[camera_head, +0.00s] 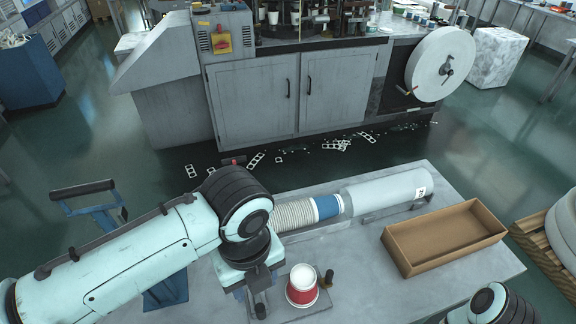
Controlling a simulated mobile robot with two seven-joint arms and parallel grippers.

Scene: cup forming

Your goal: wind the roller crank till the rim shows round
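A red paper cup with a white top (302,286) stands on a small grey plate fixture on the table. A short dark post with a brownish lower part (328,279) stands just right of the cup. My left gripper (259,294) points down just left of the cup. A small dark knob-like piece (260,311) is at its tip; I cannot tell whether it is the crank's handle or whether the fingers are closed on it. The cup's far side and the fixture's left part are partly hidden. My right arm shows only at the bottom right edge; its gripper is out of view.
A row of nested cups (295,214) with a blue one (327,206) lies behind, leading into a grey tube (388,190). An open cardboard box (444,240) sits right on the table (375,288). A grey machine (255,98) stands beyond, with scraps on the floor.

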